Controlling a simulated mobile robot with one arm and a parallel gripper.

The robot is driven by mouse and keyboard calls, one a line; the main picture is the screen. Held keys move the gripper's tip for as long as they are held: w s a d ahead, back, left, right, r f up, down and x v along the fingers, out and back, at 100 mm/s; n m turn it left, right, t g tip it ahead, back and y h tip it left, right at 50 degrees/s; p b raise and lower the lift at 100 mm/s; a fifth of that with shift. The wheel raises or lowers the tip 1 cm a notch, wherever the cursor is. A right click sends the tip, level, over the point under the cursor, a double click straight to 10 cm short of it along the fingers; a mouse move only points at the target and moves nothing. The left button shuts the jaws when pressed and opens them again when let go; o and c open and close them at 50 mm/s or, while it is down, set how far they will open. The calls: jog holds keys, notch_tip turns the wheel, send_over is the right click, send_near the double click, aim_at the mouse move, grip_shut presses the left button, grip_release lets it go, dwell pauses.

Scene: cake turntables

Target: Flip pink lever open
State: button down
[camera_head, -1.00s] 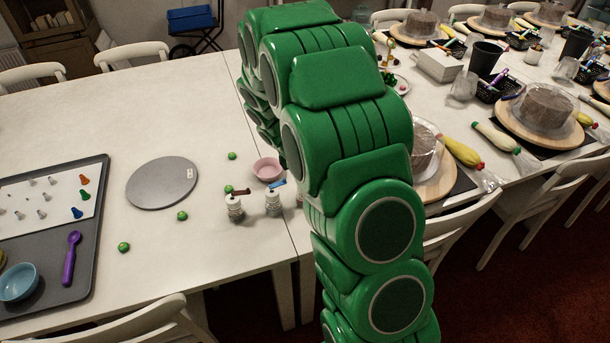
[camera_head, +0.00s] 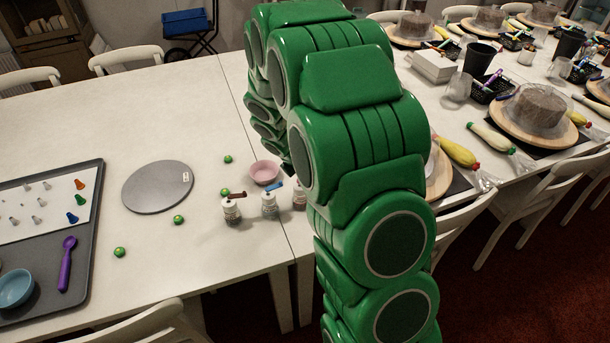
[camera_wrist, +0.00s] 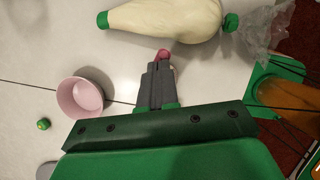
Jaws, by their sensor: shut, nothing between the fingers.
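In the wrist view, my gripper (camera_wrist: 160,64) is shut, its grey fingers together and empty. A small rounded pink part (camera_wrist: 163,54), apparently the pink lever, shows right at the fingertips. I cannot tell whether they touch it. What the pink part is fixed to is mostly hidden behind the fingers. In the head view, my green arm covers the gripper and no pink lever shows. A jar with a brown lever (camera_head: 237,194) and a jar with a blue lever (camera_head: 274,187) stand near the table seam. A third jar (camera_head: 299,198) is partly hidden by my arm.
A pink bowl (camera_wrist: 81,97) stands left of the fingers in the wrist view. A cream piping bag (camera_wrist: 165,20) lies beyond them. A grey round plate (camera_head: 157,188), small green balls (camera_head: 178,220) and a tray (camera_head: 84,245) lie on the left table. Cakes stand at right.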

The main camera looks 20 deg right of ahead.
jog(key=shift+n, duration=0.7)
jog(key=shift+w, duration=0.15)
jog(key=shift+w+a, duration=0.4)
jog(key=shift+a, duration=0.2)
jog(key=shift+a, duration=0.1)
jog(key=shift+s+a, duration=0.1)
jog(key=shift+a, duration=0.15)
jog(key=s+a+r, duration=0.2)
jog(key=a+r, duration=0.4)
jog(key=r, duration=0.3)
jog(key=shift+a+r, duration=0.15)
jog(key=shift+a, duration=0.2)
